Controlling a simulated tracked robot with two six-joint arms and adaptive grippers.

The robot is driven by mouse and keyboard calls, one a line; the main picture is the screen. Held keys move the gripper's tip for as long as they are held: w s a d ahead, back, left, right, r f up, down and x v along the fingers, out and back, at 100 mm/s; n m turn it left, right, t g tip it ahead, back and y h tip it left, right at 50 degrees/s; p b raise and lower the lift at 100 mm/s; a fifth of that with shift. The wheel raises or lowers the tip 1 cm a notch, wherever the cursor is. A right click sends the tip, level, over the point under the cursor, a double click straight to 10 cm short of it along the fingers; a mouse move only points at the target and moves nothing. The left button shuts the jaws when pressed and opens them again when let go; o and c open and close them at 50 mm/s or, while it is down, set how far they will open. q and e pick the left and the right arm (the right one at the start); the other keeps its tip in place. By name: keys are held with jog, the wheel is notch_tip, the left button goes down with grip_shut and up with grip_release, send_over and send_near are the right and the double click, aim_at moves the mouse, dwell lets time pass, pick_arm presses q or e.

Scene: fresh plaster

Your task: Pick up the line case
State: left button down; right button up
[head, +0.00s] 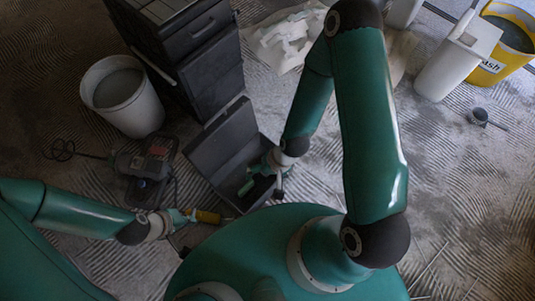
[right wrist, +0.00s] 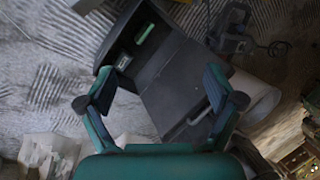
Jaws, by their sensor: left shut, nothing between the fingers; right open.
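An open dark box (head: 205,155) lies on the floor, its lid tipped back towards the drawer cabinet. It holds a green piece (head: 246,187), also seen in the right wrist view (right wrist: 145,34), and a small pale-faced item (right wrist: 123,61). I cannot tell which of these, if any, is the line case. My right gripper (head: 278,182) hangs over the box's right end. In its wrist view the gripper (right wrist: 160,73) is open and empty, its left finger near the pale-faced item.
A black drawer cabinet (head: 200,70) stands behind the box. A white bucket (head: 122,95) and a mixing machine (head: 146,168) are at left. A yellow bucket (head: 507,45) and a white jug (head: 450,62) stand at upper right. Crumpled white sheeting (head: 285,38) lies behind. The right-hand floor is mostly clear.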

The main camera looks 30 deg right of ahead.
jog(key=w+d+f+m+t+b, duration=0.1)
jog(key=w+d+f+m+b, duration=0.2)
jog(key=f+m+b, duration=0.6)
jog(key=w+d+f+m+t+h+b, duration=0.1)
jog(key=w+d+f+m+b, duration=0.3)
jog(key=f, duration=1.7)
jog(key=w+d+f+m+t+h+b, duration=0.1)
jog(key=w+d+f+m+b, duration=0.3)
jog(key=w+f+m+b, duration=0.4)
jog(key=shift+w+d+f+m+b, duration=0.2)
jog(key=shift+f+m+b, duration=1.5)
jog(key=shift+b, duration=0.85)
jog(key=shift+w+d+f+m+b, duration=0.15)
jog(key=shift+f+m+b, duration=1.15)
jog(key=shift+f+b, duration=1)
jog(key=shift+w+a+f+b, duration=0.15)
jog(key=shift+w+b, duration=0.1)
jog(key=shift+b, duration=0.15)
jog(key=shift+w+b+x, duration=0.15)
jog(key=shift+b+x, duration=0.6)
jog(key=shift+x, duration=0.6)
jog(key=shift+w+b+x, duration=0.15)
jog(key=shift+b+x, duration=0.6)
jog(key=shift+x, duration=0.55)
jog(key=c, duration=0.9)
jog(key=shift+r, duration=0.25)
